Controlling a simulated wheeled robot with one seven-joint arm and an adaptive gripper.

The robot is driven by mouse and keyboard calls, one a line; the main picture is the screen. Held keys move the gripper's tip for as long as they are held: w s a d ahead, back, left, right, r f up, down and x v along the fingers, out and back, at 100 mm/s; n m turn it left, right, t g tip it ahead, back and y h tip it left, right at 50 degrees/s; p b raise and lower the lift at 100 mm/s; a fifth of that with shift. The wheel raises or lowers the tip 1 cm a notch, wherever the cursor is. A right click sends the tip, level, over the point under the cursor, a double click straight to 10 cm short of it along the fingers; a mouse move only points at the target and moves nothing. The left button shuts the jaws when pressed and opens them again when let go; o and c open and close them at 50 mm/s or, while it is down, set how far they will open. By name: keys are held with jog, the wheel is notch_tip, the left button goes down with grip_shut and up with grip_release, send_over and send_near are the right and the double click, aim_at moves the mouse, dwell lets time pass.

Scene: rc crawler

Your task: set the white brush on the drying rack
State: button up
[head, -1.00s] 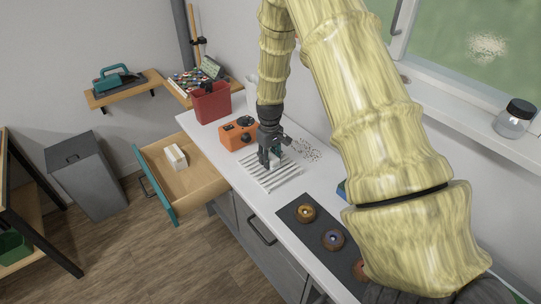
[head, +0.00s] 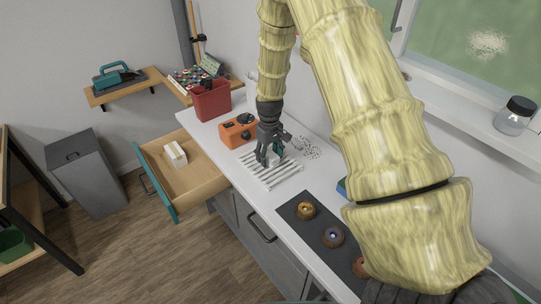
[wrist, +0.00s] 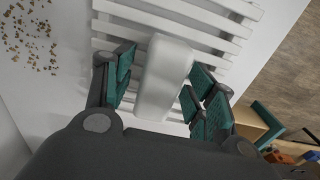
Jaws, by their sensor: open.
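The white brush (wrist: 165,77) shows in the wrist view as a pale, rounded oblong block. It lies between my spread fingers on the slats of the white drying rack (wrist: 255,12), with visible gaps to the finger pads. In the head view my gripper (head: 269,160) is open, low over the far part of the drying rack (head: 282,181) on the counter. There the fingers mostly hide the brush. I cannot see the brush's underside.
An orange box (head: 238,131) and a red bin (head: 211,101) stand behind the rack. Crumbs (head: 307,148) lie beside it. A dark mat (head: 316,229) with donuts lies nearer. The open drawer (head: 203,184) juts out left, holding a whitish block (head: 175,154).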

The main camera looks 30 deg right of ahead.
aim_at(269, 153)
notch_tip(269, 153, up, 12)
jog(key=b, duration=0.4)
dwell(0.3)
jog(key=shift+a+f, duration=0.1)
